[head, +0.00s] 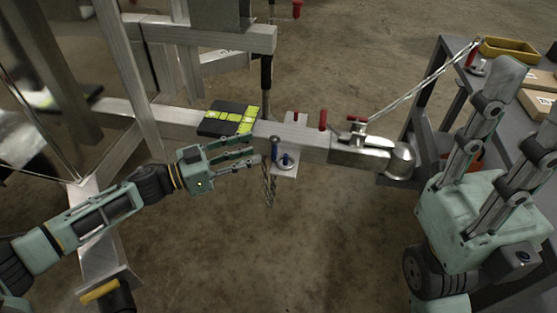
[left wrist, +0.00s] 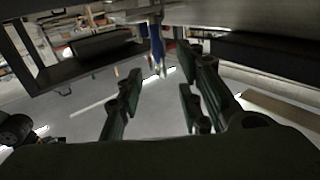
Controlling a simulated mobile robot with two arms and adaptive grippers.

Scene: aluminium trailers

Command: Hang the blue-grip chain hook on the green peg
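The blue-grip chain hook (head: 274,150) is at a small pale plate (head: 287,171) on the side of the trailer's drawbar, with its chain (head: 268,188) hanging below. My left gripper (head: 256,156) is open, its fingertips close to the left of the blue grip; I cannot tell whether they touch. In the left wrist view a blue upright part (left wrist: 157,58) shows beyond and between the open fingers (left wrist: 160,95). A second short blue piece stands on the plate, right of the hook. I cannot make out a green peg.
The aluminium drawbar (head: 310,148) runs across the middle to a coupler (head: 362,150). Red pegs (head: 323,119) stand on its far side. A dark pad with yellow-green patches (head: 230,118) lies on it. A grey cart (head: 450,75) with a yellow bin (head: 505,49) and boxes stands right.

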